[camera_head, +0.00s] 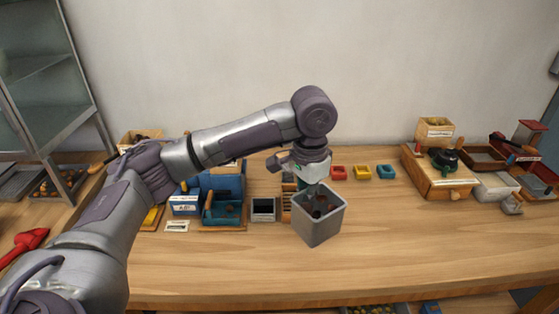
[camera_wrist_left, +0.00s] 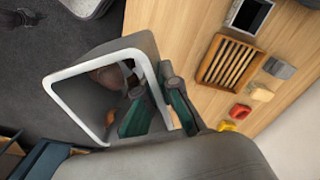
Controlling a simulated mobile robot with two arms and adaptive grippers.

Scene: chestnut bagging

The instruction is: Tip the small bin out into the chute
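The small grey bin (camera_head: 319,229) is in front of the slatted rack in the head view, with brown pieces inside. In the left wrist view its pale rim (camera_wrist_left: 60,100) faces the camera, and a few brown pieces show inside. My left gripper (camera_head: 314,186) is at the bin's back rim. Its green fingers (camera_wrist_left: 158,112) are on either side of the bin wall, one inside and one outside, clamped on it. A blue fixture with a low tray (camera_head: 228,185) stands left of the bin; I cannot tell whether it is the chute. My right gripper is out of view.
A small dark-faced device (camera_head: 263,209) and slatted wooden rack (camera_wrist_left: 230,62) lie close by. A wooden box (camera_head: 438,180) stands right. The table's (camera_head: 420,240) front right is clear.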

